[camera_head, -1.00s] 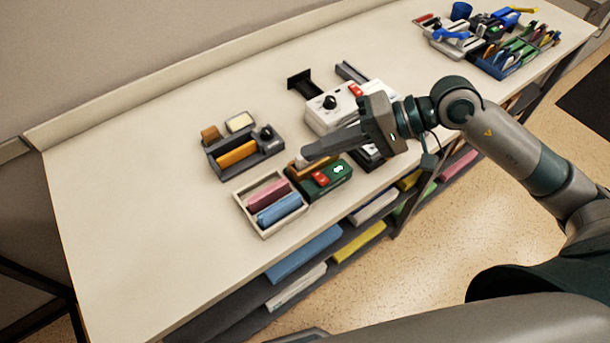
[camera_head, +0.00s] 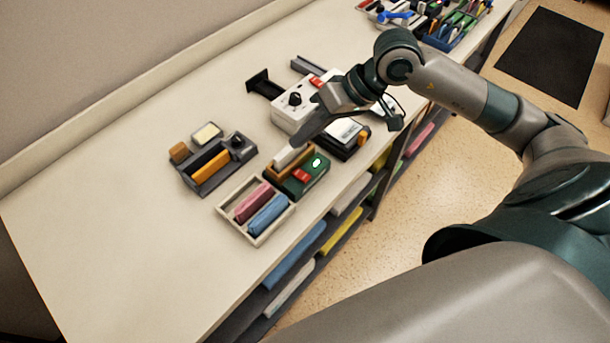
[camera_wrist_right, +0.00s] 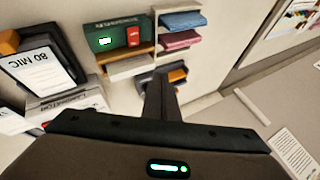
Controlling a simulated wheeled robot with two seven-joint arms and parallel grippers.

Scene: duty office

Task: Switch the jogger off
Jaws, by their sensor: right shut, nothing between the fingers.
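The jogger is a green box (camera_head: 316,178) with a red switch (camera_head: 301,175), a lit green-white display (camera_head: 316,162) and a tan tray holding something white. In the right wrist view the green jogger (camera_wrist_right: 118,30) shows upside down, with its red switch (camera_wrist_right: 133,37) and its lit display (camera_wrist_right: 104,41). My right gripper (camera_head: 299,141) is shut and empty, with its tips just behind and above the jogger's tray, apart from the switch. In the wrist view its fingers (camera_wrist_right: 160,85) point toward the tray side. My left gripper is not in view.
A white laminator (camera_head: 291,117) with a black knob and a dark box (camera_head: 343,138) stand right of the jogger. A bin with pink and blue blocks (camera_head: 237,225) and a grey organizer (camera_head: 185,180) stand left. The bench's left part is clear.

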